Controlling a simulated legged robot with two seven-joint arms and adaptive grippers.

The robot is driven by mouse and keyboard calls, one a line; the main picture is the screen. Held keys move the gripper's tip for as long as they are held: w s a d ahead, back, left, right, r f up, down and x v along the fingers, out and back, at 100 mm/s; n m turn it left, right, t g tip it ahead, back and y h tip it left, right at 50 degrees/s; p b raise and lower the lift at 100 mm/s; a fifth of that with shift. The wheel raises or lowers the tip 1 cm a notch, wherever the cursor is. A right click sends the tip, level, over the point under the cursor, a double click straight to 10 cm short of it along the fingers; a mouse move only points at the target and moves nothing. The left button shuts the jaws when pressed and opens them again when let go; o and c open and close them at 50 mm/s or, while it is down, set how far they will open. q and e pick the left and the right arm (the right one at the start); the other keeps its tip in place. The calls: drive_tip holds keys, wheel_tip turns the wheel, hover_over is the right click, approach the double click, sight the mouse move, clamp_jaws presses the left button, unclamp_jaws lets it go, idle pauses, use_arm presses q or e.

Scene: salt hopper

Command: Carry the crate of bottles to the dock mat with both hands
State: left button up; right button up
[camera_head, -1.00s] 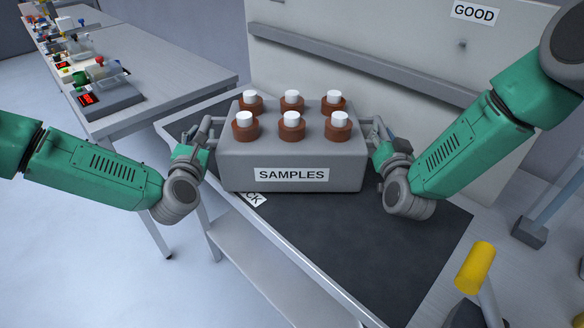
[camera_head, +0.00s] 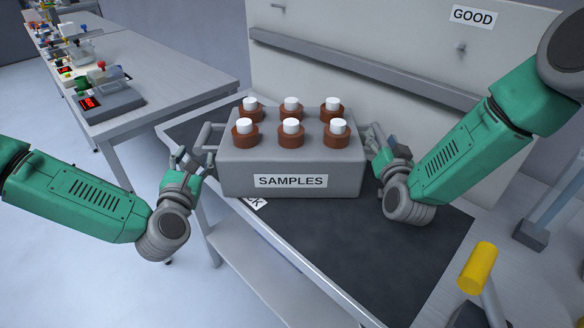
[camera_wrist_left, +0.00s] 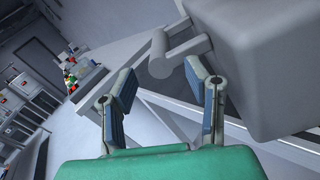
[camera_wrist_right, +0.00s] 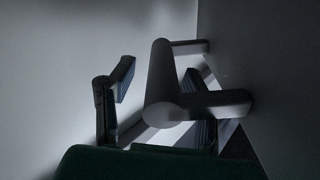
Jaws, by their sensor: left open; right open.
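The grey crate (camera_head: 290,160), labelled SAMPLES, stands upright on the dark mat (camera_head: 410,255). It holds several brown bottles (camera_head: 290,132) with white caps. The mat's white label is mostly hidden, with only its last letters showing. My left gripper (camera_head: 187,160) is open, just left of the crate's left handle (camera_head: 207,137). In the left wrist view that handle (camera_wrist_left: 165,55) lies beyond the open fingertips (camera_wrist_left: 162,75), not enclosed. My right gripper (camera_head: 376,138) is open at the crate's right side. In the right wrist view the right handle (camera_wrist_right: 162,75) overlaps one finger; contact is unclear.
The mat lies on a table with a pale front edge (camera_head: 285,265). A side bench (camera_head: 170,75) with devices stands at the left. A panel with a rail (camera_head: 370,65) and a GOOD sign (camera_head: 474,15) rises behind. A yellow-topped post (camera_head: 478,268) stands at front right.

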drive_tip(key=shift+a, duration=0.1)
drive_tip(key=shift+s, duration=0.1)
use_arm(q)
drive_tip(key=shift+s+a, duration=0.1)
drive_tip(key=shift+s, duration=2.7)
use_arm(e)
drive_tip(key=shift+s+f, duration=0.1)
drive_tip(key=shift+s, duration=3.45)
